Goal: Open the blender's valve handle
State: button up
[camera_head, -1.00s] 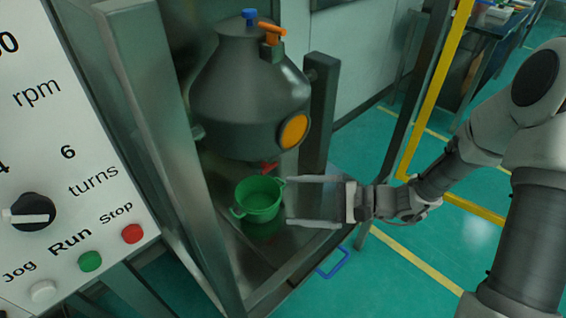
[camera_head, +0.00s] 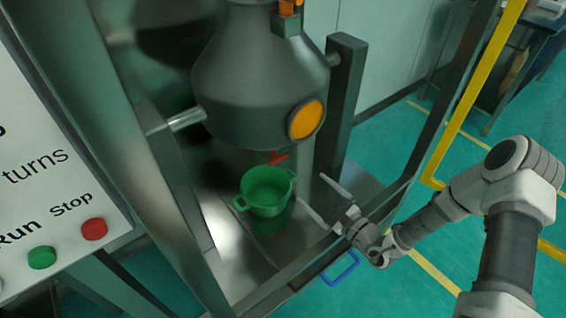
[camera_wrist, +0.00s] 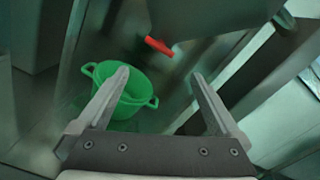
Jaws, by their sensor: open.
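The blender (camera_head: 255,80) is a grey metal vessel with an orange round disc on its side, hung between metal posts. Its red valve handle (camera_head: 277,158) shows just under the vessel's lower end. In the wrist view the red handle (camera_wrist: 158,46) lies beyond the fingertips, near the middle of the gap between them. My gripper (camera_head: 322,198) is open and empty, to the right of and below the handle, apart from it. In the wrist view both fingers of my gripper (camera_wrist: 160,76) are spread.
A green two-handled pot (camera_head: 266,192) stands on the metal base below the blender; in the wrist view the pot (camera_wrist: 138,92) is behind the left finger. A metal post (camera_head: 342,110) rises right of the blender. A control panel (camera_head: 60,190) with buttons is at left.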

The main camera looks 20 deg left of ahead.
aim_at(276, 158)
jog(key=b+x, duration=0.3)
jog(key=x, duration=1.1)
jog(key=shift+w+a, duration=0.15)
jog(key=shift+a, duration=0.2)
